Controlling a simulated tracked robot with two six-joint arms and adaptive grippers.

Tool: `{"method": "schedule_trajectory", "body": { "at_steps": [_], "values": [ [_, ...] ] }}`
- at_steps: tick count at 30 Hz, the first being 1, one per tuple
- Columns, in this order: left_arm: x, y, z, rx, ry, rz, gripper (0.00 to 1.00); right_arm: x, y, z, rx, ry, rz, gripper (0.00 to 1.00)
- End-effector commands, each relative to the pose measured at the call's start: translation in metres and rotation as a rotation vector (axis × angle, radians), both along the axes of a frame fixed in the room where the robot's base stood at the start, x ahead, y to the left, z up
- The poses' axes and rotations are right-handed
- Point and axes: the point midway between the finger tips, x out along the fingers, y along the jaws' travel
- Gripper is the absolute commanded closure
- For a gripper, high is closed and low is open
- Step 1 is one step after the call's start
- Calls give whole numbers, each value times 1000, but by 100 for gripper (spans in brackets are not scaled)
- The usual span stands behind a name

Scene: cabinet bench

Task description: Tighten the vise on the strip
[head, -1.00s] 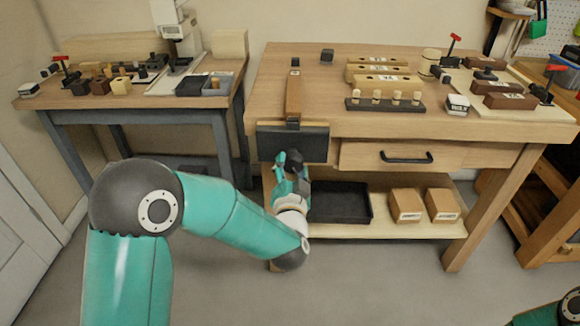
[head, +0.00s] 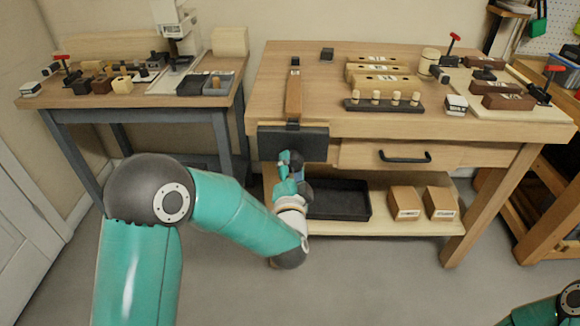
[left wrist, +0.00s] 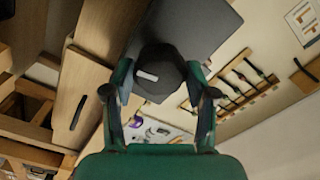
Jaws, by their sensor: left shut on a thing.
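The vise (head: 309,145) is a dark plate jaw on the front edge of the bench, left of the drawer. A brown wooden strip (head: 294,97) stands out above it, running back over the bench top; whether the jaw touches it cannot be told. My left gripper (head: 290,160) is in front of the vise, shut on its dark round knob. The left wrist view shows the knob (left wrist: 158,72), with a white mark, between both fingers (left wrist: 158,92), and the dark jaw plate (left wrist: 200,35) behind it. My right gripper is out of view.
A drawer with a black handle (head: 405,157) is right of the vise. Below, a shelf holds a black tray (head: 340,200) and cardboard boxes (head: 404,202). A peg block (head: 385,106) and wooden blocks stand on the bench top. A second bench (head: 130,106) is at left.

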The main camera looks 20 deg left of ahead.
Motion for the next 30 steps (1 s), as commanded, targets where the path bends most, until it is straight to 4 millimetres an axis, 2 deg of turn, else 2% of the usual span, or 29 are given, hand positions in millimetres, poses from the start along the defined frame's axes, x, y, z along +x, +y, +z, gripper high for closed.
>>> {"method": "schedule_trajectory", "body": {
  "at_steps": [9, 17, 18, 21, 30],
  "values": [
    [0, -3, -2, 226, 72, -10, 74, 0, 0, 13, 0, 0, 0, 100],
    [0, -3, -3, 240, 77, -11, 74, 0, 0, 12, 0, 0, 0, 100],
    [0, -3, -3, 240, 77, -11, 39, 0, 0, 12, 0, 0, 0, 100],
    [0, -3, -3, 240, 75, -9, 23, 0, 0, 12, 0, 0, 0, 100],
    [0, -1, -1, 237, 72, -4, 23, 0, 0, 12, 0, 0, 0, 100]
  ]
}}
